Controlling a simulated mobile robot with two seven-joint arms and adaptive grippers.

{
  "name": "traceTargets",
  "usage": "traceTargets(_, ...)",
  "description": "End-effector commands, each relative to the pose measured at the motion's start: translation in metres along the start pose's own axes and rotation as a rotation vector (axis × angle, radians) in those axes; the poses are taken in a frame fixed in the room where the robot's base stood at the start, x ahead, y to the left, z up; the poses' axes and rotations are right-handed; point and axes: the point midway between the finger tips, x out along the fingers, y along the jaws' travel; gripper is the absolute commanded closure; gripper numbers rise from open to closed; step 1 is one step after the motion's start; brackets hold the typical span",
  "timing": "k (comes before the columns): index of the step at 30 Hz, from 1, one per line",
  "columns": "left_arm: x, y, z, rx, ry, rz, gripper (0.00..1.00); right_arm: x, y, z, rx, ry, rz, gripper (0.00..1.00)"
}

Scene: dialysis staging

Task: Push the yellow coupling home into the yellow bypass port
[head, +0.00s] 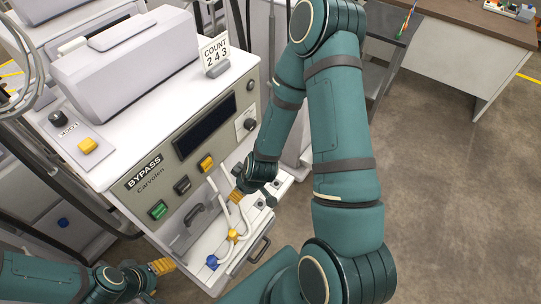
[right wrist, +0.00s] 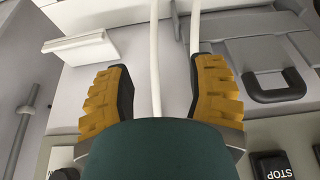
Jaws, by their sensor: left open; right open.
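A small yellow coupling (head: 233,236) is on a white tube low at the front of the white machine, near a blue coupling (head: 212,262). My right gripper (head: 236,183) is beside the tubes, above and right of the coupling. In the right wrist view it (right wrist: 162,75) is open, with a white tube (right wrist: 155,60) showing between its yellow fingers. My left gripper (head: 162,267) is open at the lower left, apart from the coupling.
Green (head: 158,210) and black (head: 182,185) blocks share the panel. A dark drawer handle (head: 260,250) is at the lower front. Floor at right is clear, up to a desk (head: 480,50).

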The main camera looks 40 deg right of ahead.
Motion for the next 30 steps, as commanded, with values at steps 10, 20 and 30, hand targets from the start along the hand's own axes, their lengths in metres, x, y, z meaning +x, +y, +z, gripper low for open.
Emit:
traceTargets(10,0.009,-0.003,0.001,0.0,0.0,0.0,0.44,0.001,0.065,0.0,0.002,0.002,0.005,0.45)
traceTargets(20,0.022,-0.008,0.002,0.0,0.0,0.0,0.44,0.002,0.121,0.0,0.003,0.002,0.004,0.45)
traceTargets(30,0.027,-0.01,0.002,0.0,0.0,0.0,0.44,0.0,0.146,-0.001,0.001,0.001,0.001,0.45)
